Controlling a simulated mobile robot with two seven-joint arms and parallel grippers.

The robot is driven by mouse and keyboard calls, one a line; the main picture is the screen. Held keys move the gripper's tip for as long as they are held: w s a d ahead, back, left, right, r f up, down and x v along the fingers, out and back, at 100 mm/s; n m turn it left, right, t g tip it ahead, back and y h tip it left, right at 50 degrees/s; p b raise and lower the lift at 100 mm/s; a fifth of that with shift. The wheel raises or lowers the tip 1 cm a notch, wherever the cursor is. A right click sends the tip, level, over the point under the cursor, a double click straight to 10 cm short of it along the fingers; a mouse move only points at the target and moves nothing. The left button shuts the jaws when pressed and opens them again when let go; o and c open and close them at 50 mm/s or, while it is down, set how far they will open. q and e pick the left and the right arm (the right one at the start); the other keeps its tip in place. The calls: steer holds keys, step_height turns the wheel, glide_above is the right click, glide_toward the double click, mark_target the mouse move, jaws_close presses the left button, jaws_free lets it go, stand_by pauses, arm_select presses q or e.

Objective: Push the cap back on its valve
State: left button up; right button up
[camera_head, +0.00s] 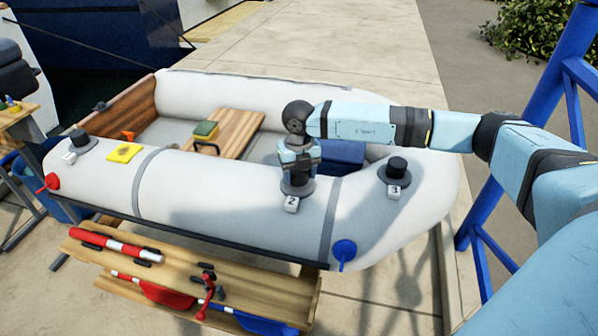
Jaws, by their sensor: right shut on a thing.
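My right gripper (297,177) comes down from above onto the near tube of the grey inflatable dinghy (200,190), at the valve (298,188) beside the tag marked 2 (291,205). It is shut on a dark cap, which its fingers mostly hide. I cannot tell whether the cap is fully seated on the valve. A black-capped valve (397,166) stands at the tag marked 3 on the right, and another (79,138) at the far left of the tube. My left gripper is out of view.
A red round piece (50,182) and a blue one (344,249) sit on the tube's side. A yellow patch (124,152) lies on the tube. A wooden seat (228,130) carries a sponge (206,130). A wooden bench (240,288) stands in front; a blue post (545,100) is at right.

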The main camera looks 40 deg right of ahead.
steer(key=shift+f, duration=0.55)
steer(key=o, duration=0.6)
steer(key=shift+o, duration=0.2)
